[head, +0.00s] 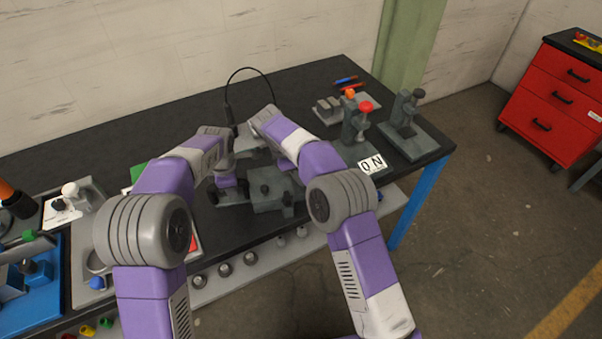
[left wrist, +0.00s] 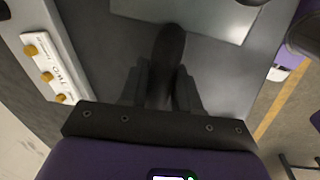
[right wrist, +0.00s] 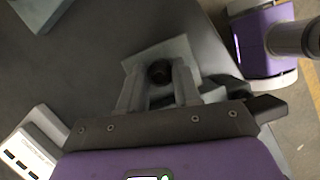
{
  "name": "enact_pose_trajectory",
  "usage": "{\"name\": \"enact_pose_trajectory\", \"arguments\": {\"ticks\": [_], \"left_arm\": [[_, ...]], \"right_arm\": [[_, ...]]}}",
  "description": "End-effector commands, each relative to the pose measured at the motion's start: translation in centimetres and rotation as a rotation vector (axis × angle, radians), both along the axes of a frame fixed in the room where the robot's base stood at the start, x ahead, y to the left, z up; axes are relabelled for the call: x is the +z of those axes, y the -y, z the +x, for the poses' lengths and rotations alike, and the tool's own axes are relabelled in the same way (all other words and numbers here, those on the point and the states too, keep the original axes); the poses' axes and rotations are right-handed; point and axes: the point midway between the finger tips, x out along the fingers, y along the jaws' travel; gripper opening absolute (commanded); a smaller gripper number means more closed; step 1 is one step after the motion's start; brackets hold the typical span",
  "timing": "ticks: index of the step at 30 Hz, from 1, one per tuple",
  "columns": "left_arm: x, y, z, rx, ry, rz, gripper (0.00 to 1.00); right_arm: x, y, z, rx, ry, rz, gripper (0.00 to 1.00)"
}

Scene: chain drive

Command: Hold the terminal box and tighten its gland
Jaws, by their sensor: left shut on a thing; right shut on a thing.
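My left gripper (head: 232,186) points down over the bench near a grey block with black knobs (head: 270,190). In the left wrist view its fingers (left wrist: 162,95) are shut on a dark cylindrical part (left wrist: 168,50) above a grey surface. In the right wrist view my right gripper (right wrist: 158,85) is shut around a dark round part (right wrist: 160,72), seen end-on over a pale grey block (right wrist: 178,50). In the head view the right fingers are hidden behind my arm. I cannot tell which held part is the terminal box and which is the gland.
A black cable (head: 250,70) loops up behind my wrists. A white label (head: 371,164) lies near the front edge. A red drawer cabinet (head: 560,95) stands apart at right.

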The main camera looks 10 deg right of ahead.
Motion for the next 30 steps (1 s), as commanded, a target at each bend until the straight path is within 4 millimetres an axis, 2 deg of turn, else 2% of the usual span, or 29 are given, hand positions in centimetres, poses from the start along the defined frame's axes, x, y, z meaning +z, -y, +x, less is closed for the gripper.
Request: {"name": "enact_pose_trajectory", "arguments": {"ticks": [6,15,30], "left_arm": [[0.02,0.05,-0.01,0.0,0.0,-0.001,0.0],[0.0,0.06,-0.02,0.0,0.0,-0.001,0.0],[-0.03,0.06,-0.03,0.0,-0.001,-0.001,0.0]], "right_arm": [[0.09,0.03,0.21,-0.179,0.004,0.0,0.02],[0.15,0.06,0.25,-0.337,0.004,0.001,0.02],[0.21,0.11,0.25,-0.396,0.003,0.0,0.02]]}}
